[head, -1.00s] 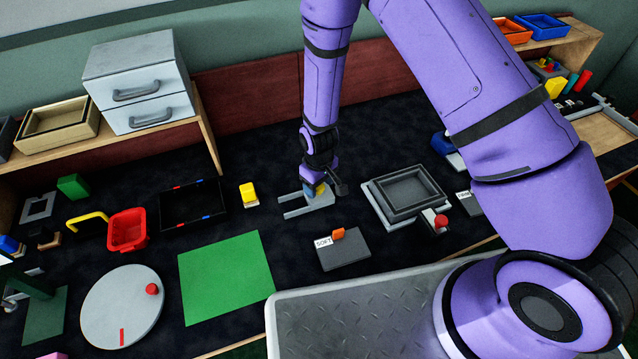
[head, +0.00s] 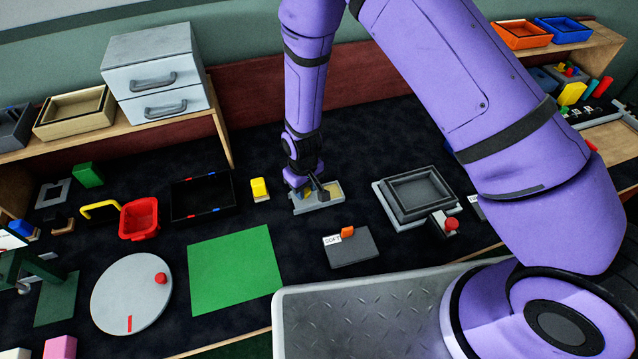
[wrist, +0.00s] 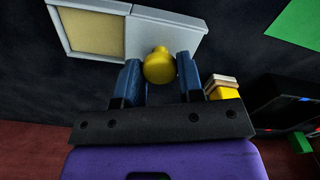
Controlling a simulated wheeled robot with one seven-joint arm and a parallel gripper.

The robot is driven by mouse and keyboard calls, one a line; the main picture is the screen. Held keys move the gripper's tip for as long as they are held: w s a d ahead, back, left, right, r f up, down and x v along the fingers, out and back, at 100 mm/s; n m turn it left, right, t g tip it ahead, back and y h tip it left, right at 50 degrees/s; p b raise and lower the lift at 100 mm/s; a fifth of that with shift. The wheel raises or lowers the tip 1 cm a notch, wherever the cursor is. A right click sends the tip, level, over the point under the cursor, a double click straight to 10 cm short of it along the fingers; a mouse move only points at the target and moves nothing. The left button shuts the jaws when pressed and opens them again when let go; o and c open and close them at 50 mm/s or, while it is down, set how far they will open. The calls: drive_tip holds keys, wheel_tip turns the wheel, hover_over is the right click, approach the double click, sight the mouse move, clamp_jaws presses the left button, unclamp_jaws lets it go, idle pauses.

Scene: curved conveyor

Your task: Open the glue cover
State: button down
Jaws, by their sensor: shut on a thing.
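The glue box (head: 325,206) is a low grey tray in the middle of the table, under my gripper (head: 311,189). In the wrist view its cover (wrist: 172,30) is a pale grey plate with a round yellow knob (wrist: 160,66). My gripper (wrist: 158,72) is shut on this knob, one dark blue finger on each side. Beside the cover, the box is uncovered and a yellow-tan glue area (wrist: 95,33) shows inside its pale rim. In the head view my gripper hides most of the cover and the knob.
A grey stacked tray (head: 388,207) lies to the right. A dark plate labelled SOFT (head: 352,250) and a green mat (head: 232,270) lie in front.

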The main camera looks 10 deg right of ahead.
drive_tip(key=shift+a, duration=0.25)
drive_tip(key=c, duration=0.7)
unclamp_jaws()
drive_tip(key=shift+c, duration=0.2)
wheel_tip(320, 180, up, 11)
drive_tip(key=shift+f, duration=0.1)
